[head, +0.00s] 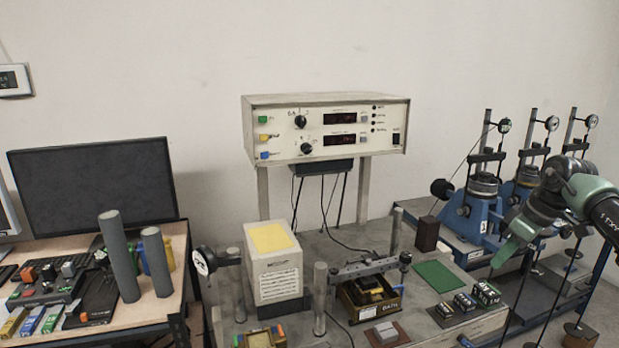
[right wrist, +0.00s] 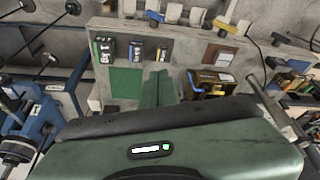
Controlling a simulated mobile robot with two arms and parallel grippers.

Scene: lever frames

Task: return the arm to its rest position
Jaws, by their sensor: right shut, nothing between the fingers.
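My right arm (head: 590,200) comes in from the right edge in the head view. Its green gripper (head: 500,258) is shut and empty, pointing down in front of the blue lever frames (head: 480,215). In the right wrist view the gripper's green fingers (right wrist: 158,88) are together, over the grey worktop near a green mat (right wrist: 127,82). The gripper body fills the lower part of that view. My left gripper is not in view.
The worktop holds a green mat (head: 436,276), small labelled weights (head: 486,292), a yellow-topped box (head: 272,265) and a brass-coloured bath (head: 368,297). A control unit (head: 325,128) stands behind. Thin vertical rods and hanging weights are close to my right arm.

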